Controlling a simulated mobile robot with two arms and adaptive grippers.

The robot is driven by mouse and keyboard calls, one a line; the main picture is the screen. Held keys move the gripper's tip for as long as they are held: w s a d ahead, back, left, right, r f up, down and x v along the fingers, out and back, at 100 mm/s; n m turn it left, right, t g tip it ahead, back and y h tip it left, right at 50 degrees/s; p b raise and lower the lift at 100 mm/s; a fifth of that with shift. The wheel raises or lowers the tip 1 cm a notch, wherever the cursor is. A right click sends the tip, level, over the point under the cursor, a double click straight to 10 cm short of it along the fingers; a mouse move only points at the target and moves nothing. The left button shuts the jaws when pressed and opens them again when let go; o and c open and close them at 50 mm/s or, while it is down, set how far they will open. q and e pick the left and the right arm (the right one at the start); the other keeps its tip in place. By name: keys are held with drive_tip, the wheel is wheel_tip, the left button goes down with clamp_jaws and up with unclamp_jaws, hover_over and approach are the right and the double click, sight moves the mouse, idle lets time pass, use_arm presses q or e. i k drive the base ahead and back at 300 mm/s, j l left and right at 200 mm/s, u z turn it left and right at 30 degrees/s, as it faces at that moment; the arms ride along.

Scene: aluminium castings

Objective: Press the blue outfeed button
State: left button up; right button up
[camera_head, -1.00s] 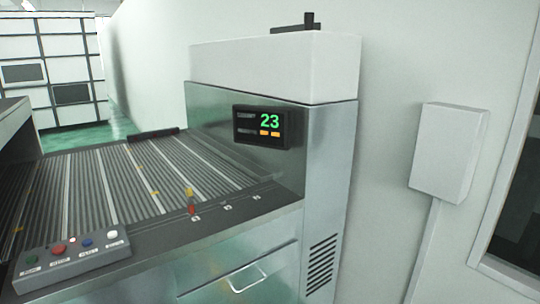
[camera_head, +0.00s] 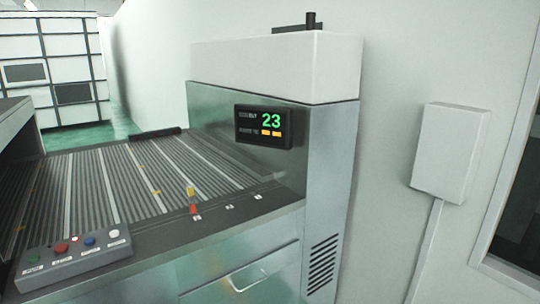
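The blue button (camera_head: 89,240) sits on a grey control box (camera_head: 75,262) at the lower left. The labels under the buttons are too small to read. The box rests on the front ledge of the ribbed conveyor bed. Neither of my grippers shows in the head view.
The ribbed conveyor (camera_head: 110,185) runs behind the box. A small red-and-yellow part (camera_head: 192,200) stands on its front ledge. A display (camera_head: 263,127) reading 23 is on the metal housing. A drawer handle (camera_head: 247,282) is below. A white wall box (camera_head: 450,153) hangs at right.

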sight(89, 241)
drive_tip(key=u, duration=0.4)
drive_tip(key=j+u, duration=0.15)
drive_tip(key=u, duration=0.65)
drive_tip(key=i, duration=0.1)
